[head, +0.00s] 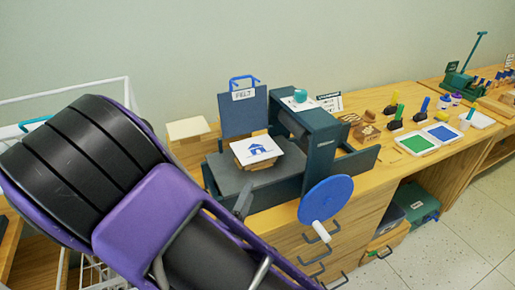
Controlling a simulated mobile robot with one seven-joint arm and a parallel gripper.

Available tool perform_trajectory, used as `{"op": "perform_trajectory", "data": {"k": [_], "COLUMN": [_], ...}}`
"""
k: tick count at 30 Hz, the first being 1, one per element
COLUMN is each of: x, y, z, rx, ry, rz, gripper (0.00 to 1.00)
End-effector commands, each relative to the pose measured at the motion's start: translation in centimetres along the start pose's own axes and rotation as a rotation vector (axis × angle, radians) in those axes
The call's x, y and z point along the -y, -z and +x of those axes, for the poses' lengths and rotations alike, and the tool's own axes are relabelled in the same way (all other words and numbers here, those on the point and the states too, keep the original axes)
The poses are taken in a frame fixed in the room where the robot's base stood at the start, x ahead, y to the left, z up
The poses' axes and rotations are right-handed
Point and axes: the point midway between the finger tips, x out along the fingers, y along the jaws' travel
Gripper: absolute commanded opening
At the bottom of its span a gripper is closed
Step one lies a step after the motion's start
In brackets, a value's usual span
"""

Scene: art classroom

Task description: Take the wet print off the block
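The wet print (257,149) is a white sheet with a blue house picture. It lies face up on a wooden block (259,165), slightly overhanging it. The block sits on the dark bed (222,172) of a small printing press (318,150), just left of the roller. My purple and black arm fills the left foreground and runs to the bottom edge, in front of the press's near left side. I cannot make out my gripper's fingertips. Nothing visible touches the print.
A dark board labelled FELT (242,112) stands upright behind the bed. The press's blue wheel (326,200), with a white handle, sticks out at the front. Ink trays (415,144) and rollers lie to the right. A white wire rack (70,92) stands at left.

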Motion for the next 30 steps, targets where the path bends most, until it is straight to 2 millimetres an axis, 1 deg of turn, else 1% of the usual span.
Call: {"op": "perform_trajectory", "data": {"k": [1,3,9,12,17,20,25,27,30], "x": [0.0,0.0,0.0,0.0,0.0,0.0,-0.1,0.0,0.0], "y": [-0.2,-0.1,-0.1,-0.1,0.0,-0.1,0.0,0.0,0.0], "z": [1.3,2.8,6.8,8.0,8.9,10.0,12.6,13.4,13.8], "rx": [0.006,0.005,0.004,0.003,0.001,0.002,0.002,0.002,0.001], "ry": [-0.003,-0.001,-0.001,0.000,0.000,-0.001,-0.001,0.000,0.001], "rz": [0.001,0.001,0.001,0.001,0.000,0.001,0.001,0.001,0.000], "gripper": [0.40,0.40,0.40,0.40,0.40,0.40,0.40,0.40,0.40]}}
